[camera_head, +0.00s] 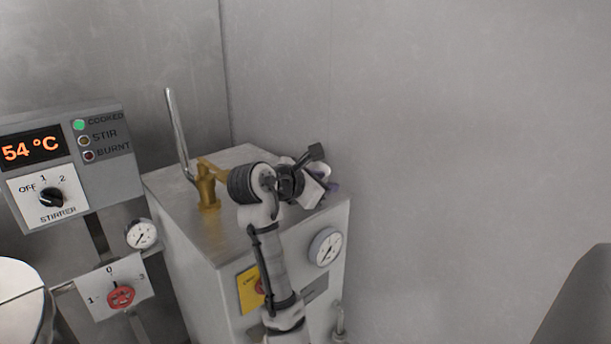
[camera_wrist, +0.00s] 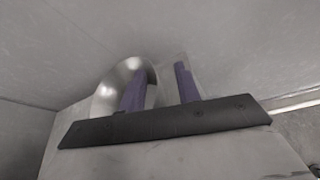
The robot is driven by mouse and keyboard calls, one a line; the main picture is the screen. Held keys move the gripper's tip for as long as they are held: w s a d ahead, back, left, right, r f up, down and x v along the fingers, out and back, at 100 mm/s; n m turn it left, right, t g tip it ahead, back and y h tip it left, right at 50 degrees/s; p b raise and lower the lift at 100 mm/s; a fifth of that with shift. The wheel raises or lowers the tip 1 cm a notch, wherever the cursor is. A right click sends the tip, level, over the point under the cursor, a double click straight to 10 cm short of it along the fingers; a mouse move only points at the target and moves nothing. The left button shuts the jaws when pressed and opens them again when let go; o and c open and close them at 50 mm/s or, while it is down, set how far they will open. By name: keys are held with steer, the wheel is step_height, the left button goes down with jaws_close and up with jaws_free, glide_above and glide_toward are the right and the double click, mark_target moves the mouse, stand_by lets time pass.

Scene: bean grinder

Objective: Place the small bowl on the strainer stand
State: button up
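A shiny, round metal piece that looks like the small bowl (camera_wrist: 104,103) is at my fingers in the wrist view. Its curved rim is around the left purple finger, and a paler surface lies near the right finger. My gripper (camera_wrist: 160,84) has its fingers apart. I cannot tell whether they grip the bowl wall. In the head view my gripper (camera_head: 330,188) is over the right back part of the steel cabinet top, mostly hidden by my wrist. A small pale piece shows beside it, too small to identify. I cannot make out the strainer stand.
The steel cabinet (camera_head: 186,215) carries a brass fitting (camera_head: 207,188) with a tall metal lever (camera_head: 178,130), left of my arm. Walls stand close behind and to the right. A control panel (camera_head: 70,165) and a drum edge (camera_head: 18,280) are at left.

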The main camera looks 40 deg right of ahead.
steer(key=shift+d, duration=0.15)
jaws_close()
stand_by(0.4)
step_height(320, 180, up, 20)
steer(key=b, duration=0.3)
steer(key=shift+b, duration=0.4)
